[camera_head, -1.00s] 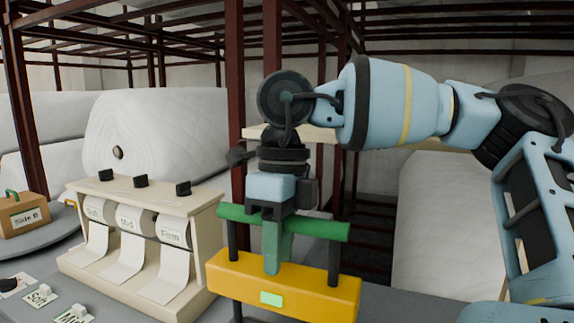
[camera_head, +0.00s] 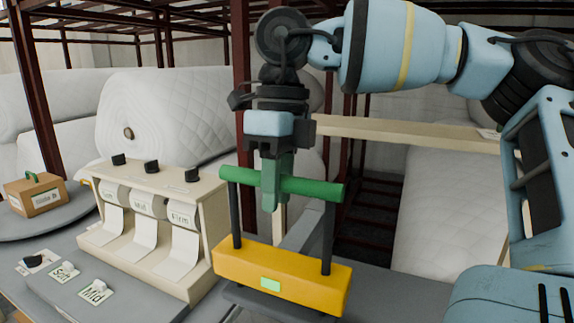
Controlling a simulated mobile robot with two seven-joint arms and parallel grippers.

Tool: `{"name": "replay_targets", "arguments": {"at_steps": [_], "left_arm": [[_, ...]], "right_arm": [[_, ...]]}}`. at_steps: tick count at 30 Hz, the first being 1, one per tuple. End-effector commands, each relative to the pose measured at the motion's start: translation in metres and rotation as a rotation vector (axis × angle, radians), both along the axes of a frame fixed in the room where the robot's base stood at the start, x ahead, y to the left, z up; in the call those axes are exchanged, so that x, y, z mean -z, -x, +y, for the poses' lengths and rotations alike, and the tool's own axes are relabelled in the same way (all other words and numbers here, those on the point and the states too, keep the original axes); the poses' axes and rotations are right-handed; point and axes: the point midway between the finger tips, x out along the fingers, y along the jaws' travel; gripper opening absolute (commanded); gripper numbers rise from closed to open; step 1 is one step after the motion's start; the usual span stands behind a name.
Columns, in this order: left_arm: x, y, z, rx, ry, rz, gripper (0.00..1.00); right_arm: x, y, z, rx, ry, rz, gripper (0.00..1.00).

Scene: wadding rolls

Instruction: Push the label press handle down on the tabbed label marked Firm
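The label press has a green handle bar (camera_head: 320,189) on two dark posts. Its yellow body (camera_head: 245,263), with a pale green patch on the front, is above a dark grey base (camera_head: 275,302). My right gripper (camera_head: 277,182) comes down onto the middle of the handle. One finger passes in front of the bar and the other seems to go behind it, so it looks shut on the handle. The handle stands well above the yellow body. A tabbed label marked Firm is not visible; the space under the press is hidden. My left gripper is not in view.
A cream dispenser (camera_head: 205,215) with Mid and Firm strips stands to the left. Tabbed labels marked Soft (camera_head: 63,272) and Mid (camera_head: 97,291) lie in front. A box (camera_head: 36,196) and large quilted rolls (camera_head: 165,110) are farther back. Dark red frames stand behind.

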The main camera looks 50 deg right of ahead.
Motion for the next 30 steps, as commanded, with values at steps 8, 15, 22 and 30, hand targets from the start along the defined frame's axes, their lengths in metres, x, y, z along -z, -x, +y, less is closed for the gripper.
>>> {"name": "replay_targets", "arguments": {"at_steps": [8, 15, 22, 30], "left_arm": [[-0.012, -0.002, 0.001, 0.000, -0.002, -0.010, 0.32], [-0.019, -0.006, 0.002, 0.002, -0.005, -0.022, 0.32], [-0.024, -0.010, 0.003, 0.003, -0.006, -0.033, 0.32], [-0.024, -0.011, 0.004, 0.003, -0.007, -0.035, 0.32]], "right_arm": [[-0.026, 0.000, -0.001, 0.003, 0.002, -0.007, 0.24], [-0.044, 0.000, -0.001, 0.002, 0.002, -0.004, 0.24], [-0.055, 0.000, 0.000, 0.000, 0.001, -0.003, 0.24], [-0.054, 0.000, 0.000, -0.001, 0.000, 0.000, 0.24]]}}
